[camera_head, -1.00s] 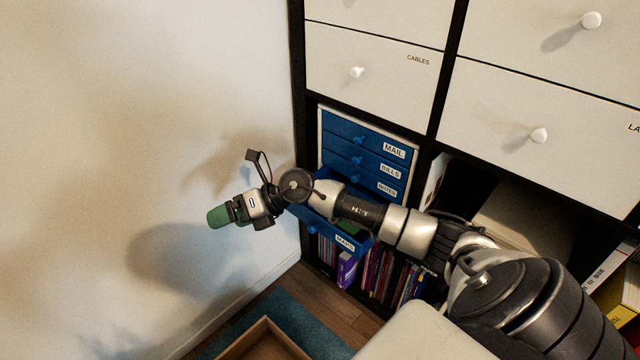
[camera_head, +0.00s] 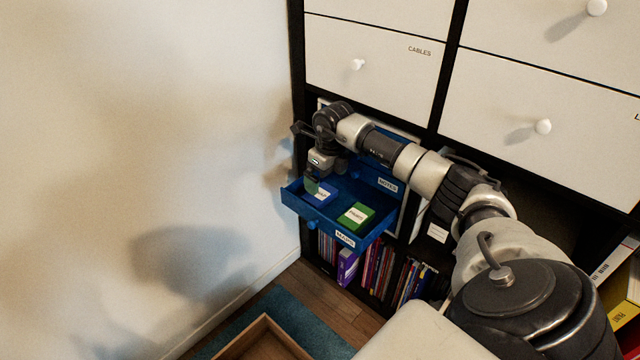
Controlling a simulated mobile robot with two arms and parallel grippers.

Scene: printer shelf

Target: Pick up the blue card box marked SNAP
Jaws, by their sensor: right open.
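A small blue card box (camera_head: 325,199) with a white label lies in the left part of the open blue drawer (camera_head: 336,232) marked MAPS. The label is partly covered and I cannot read all of it. My right gripper (camera_head: 313,184) points down into the drawer, with green fingers close to the left end of the blue box. It is open; I cannot tell whether the fingers touch the box or straddle it. My left gripper is not in view.
A green card box (camera_head: 356,216) with a white label lies to the right in the same drawer. A white drawer marked CABLES (camera_head: 375,75) is above. Books (camera_head: 380,275) stand below. A wooden tray (camera_head: 262,325) lies on a blue mat (camera_head: 300,315). The pale wall is at left.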

